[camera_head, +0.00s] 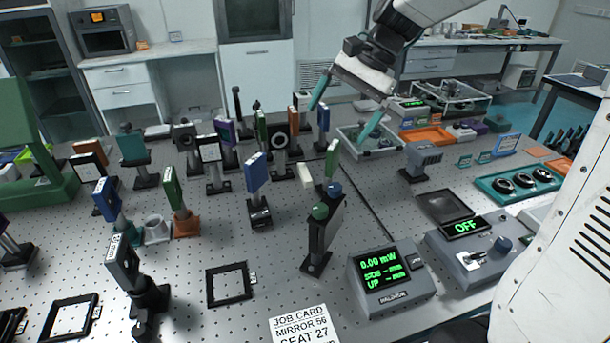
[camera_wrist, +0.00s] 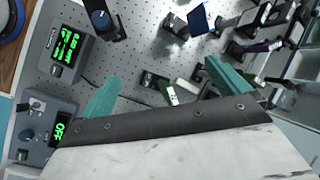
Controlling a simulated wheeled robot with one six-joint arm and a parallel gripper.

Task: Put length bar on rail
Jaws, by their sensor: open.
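My gripper (camera_head: 345,113) is open and empty, with its two teal fingers wide apart above the far middle of the optical table (camera_head: 200,270). In the wrist view the gripper (camera_wrist: 163,85) spans a small pale block (camera_wrist: 187,88) and a green-and-white upright plate (camera_wrist: 166,91), both lower down on the table. The pale block (camera_head: 305,175) also shows in the head view, beside the green plate (camera_head: 332,160). I cannot tell for certain which piece is the length bar. No piece is clearly recognisable as the rail.
Several optics on posts crowd the table's left and middle, including a blue plate (camera_head: 256,173). A power meter (camera_head: 391,280) and a control box reading OFF (camera_head: 480,252) stand at the front right. A teal tray (camera_head: 518,184) lies at right. Bare perforated surface shows at front left.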

